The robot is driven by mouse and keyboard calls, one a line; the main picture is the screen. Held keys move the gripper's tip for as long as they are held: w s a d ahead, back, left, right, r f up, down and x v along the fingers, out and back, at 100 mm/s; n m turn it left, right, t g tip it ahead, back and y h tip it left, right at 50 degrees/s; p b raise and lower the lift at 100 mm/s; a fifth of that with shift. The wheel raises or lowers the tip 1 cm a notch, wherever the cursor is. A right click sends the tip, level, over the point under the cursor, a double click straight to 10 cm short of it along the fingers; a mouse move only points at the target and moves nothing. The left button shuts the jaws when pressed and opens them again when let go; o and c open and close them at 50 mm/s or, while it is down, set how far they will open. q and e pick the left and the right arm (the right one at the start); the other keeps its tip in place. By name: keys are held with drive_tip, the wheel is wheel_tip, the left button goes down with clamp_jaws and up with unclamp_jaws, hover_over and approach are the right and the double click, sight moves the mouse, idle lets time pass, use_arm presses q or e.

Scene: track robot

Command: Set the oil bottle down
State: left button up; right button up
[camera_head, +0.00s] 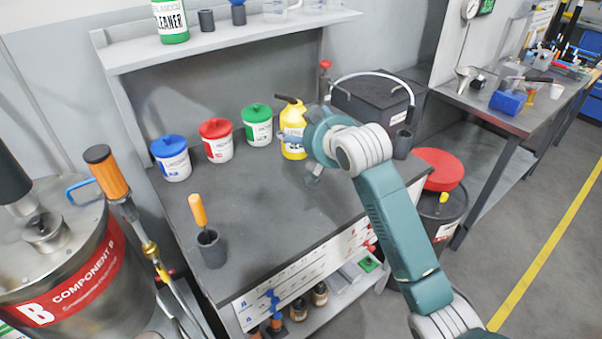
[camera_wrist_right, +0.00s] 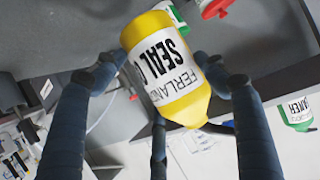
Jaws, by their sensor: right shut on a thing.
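The oil bottle (camera_head: 291,120) is yellow with a dark spout and a white label, and it looks upright at the back of the grey bench (camera_head: 265,200). My right gripper (camera_head: 290,138) is at its right side, partly hiding it. In the right wrist view the bottle (camera_wrist_right: 170,62) lies between the dark fingers of my right gripper (camera_wrist_right: 163,75), which is shut on it. Whether its base touches the bench cannot be told. My left gripper is not in view.
White tubs with a blue lid (camera_head: 167,146), red lid (camera_head: 215,128) and green lid (camera_head: 257,111) stand left of the bottle. A dark cup (camera_head: 211,249) with an orange-handled tool is near the front edge. A black box (camera_head: 375,98) stands right. The bench middle is clear.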

sight(302, 157)
drive_tip(key=f, duration=0.8)
drive_tip(key=shift+w+a+f, duration=0.15)
drive_tip(key=shift+w, duration=0.2)
drive_tip(key=shift+f+p, duration=0.4)
drive_tip(key=shift+f, duration=2.2)
drive_tip(key=shift+s+f, duration=0.1)
drive_tip(key=o, duration=1.6)
drive_tip(key=shift+f, duration=0.1)
drive_tip(key=v, duration=1.2)
